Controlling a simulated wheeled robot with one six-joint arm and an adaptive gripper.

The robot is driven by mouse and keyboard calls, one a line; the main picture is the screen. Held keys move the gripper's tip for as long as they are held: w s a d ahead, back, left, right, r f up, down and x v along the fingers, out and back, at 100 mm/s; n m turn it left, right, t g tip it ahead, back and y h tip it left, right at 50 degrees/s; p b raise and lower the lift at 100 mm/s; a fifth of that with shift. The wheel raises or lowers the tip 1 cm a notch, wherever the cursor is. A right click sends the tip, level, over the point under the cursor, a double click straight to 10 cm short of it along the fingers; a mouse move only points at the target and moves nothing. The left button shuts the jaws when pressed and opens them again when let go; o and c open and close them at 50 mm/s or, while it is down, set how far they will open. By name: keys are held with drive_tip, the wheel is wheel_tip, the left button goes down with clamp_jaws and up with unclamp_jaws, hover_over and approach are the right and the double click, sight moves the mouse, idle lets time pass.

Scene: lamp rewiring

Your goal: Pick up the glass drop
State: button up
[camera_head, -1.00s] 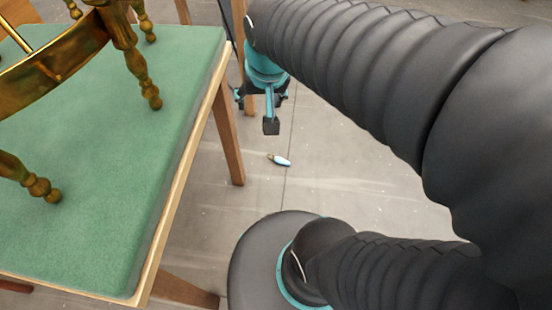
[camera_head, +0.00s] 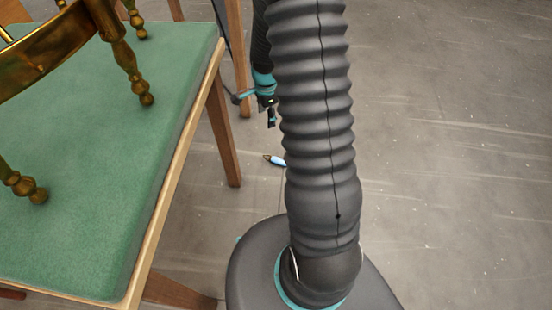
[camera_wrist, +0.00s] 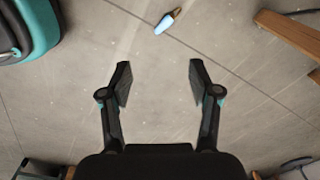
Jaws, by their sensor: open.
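The glass drop (camera_head: 276,161) is a small pale-blue piece with a golden tip, lying on the grey floor to the right of the table leg. In the head view its right end is partly hidden by my arm. It also shows whole in the wrist view (camera_wrist: 167,21), near the top edge, beyond my fingertips. My gripper (camera_wrist: 155,80) is open and empty, with bare floor between its fingers. In the head view my gripper (camera_head: 271,118) is above and beyond the drop, partly hidden behind my arm.
A table with a green top (camera_head: 120,150) stands at the left, bearing a brass lamp frame (camera_head: 120,55). Its wooden leg (camera_head: 224,130) is close to the drop; a wooden leg also shows in the wrist view (camera_wrist: 290,32). The floor (camera_head: 450,150) at the right is clear.

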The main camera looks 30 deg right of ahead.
drive_tip(key=w+d+f+m, duration=0.15)
drive_tip(key=f+m, duration=0.35)
drive_tip(key=f, duration=0.5)
drive_tip(key=w+d+f+m, duration=0.1)
drive_tip(key=d+f+m, duration=0.3)
drive_tip(key=f, duration=0.5)
drive_tip(key=m+b, duration=0.1)
hover_over(277, 159)
wheel_tip(277, 159, down, 8)
drive_tip(key=shift+a+r, duration=0.1)
drive_tip(key=shift+a, duration=0.05)
drive_tip(key=shift+f+b, duration=0.4)
drive_tip(key=shift+f, duration=2.85)
clamp_jaws()
